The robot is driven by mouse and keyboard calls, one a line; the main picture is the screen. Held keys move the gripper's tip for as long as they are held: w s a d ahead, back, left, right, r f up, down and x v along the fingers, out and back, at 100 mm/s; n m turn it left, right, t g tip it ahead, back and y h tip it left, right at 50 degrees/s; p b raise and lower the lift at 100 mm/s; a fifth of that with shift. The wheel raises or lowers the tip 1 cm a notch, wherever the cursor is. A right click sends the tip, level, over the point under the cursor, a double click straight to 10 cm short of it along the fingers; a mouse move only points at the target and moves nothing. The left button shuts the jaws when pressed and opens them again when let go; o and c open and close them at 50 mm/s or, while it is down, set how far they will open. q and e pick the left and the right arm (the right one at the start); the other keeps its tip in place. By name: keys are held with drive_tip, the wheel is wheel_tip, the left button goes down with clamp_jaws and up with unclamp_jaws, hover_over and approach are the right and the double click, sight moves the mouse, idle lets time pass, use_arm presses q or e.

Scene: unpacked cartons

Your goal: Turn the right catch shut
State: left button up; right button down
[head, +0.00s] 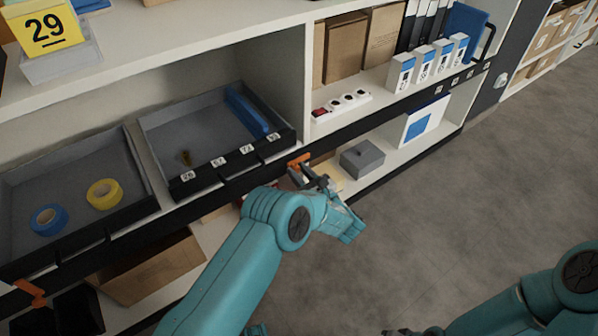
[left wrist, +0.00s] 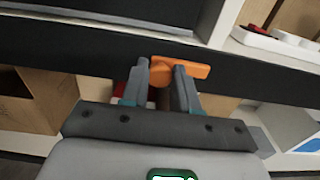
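The right catch (head: 299,160) is an orange lever on the dark shelf rail, below the right corner of the grey tray. In the left wrist view the catch (left wrist: 198,71) lies nearly level, tilted slightly, with its longer end to the right. My left gripper (head: 312,178) is at the catch, its fingers (left wrist: 161,85) apart. The catch's left end shows between the fingertips, and the right fingertip overlaps its middle. Contact cannot be told. Another orange catch (head: 30,291) is at the far left. Of my right gripper, only dark parts (head: 414,332) show at the bottom edge.
The grey tray (head: 205,172) above holds a blue object. Another tray (head: 75,238) holds blue and yellow tape rolls. A grey box (head: 362,159) stands on the lower shelf right of my left gripper. A power strip (head: 341,106) lies above. The floor is clear.

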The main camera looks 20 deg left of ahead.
use_arm(q)
clamp_jaws()
use_arm(e)
drive_tip(key=shift+f, duration=0.1)
use_arm(q)
drive_tip(key=shift+f+n+b, duration=0.2)
drive_tip(key=shift+n+b, duration=0.7)
drive_tip(key=shift+b, duration=0.2)
drive_tip(key=n+b, duration=0.5)
drive_tip(key=shift+a, duration=0.15)
drive_tip(key=shift+n, duration=0.6)
drive_tip(key=shift+r+n+b, duration=0.1)
drive_tip(key=shift+n+b, duration=0.4)
drive_tip(key=shift+n, duration=1.3)
drive_tip(key=n, duration=0.6)
drive_tip(key=shift+a, duration=0.1)
use_arm(e)
drive_tip(key=w+d+f+t, duration=0.1)
drive_tip(key=w+f+t, duration=0.1)
drive_tip(key=w+f, duration=0.3)
wheel_tip(320, 180, down, 3)
drive_tip(key=shift+d+r+h, duration=0.1)
drive_tip(key=shift+d+h, duration=0.1)
drive_tip(key=shift+h, duration=0.1)
use_arm(q)
drive_tip(key=shift+n, duration=0.3)
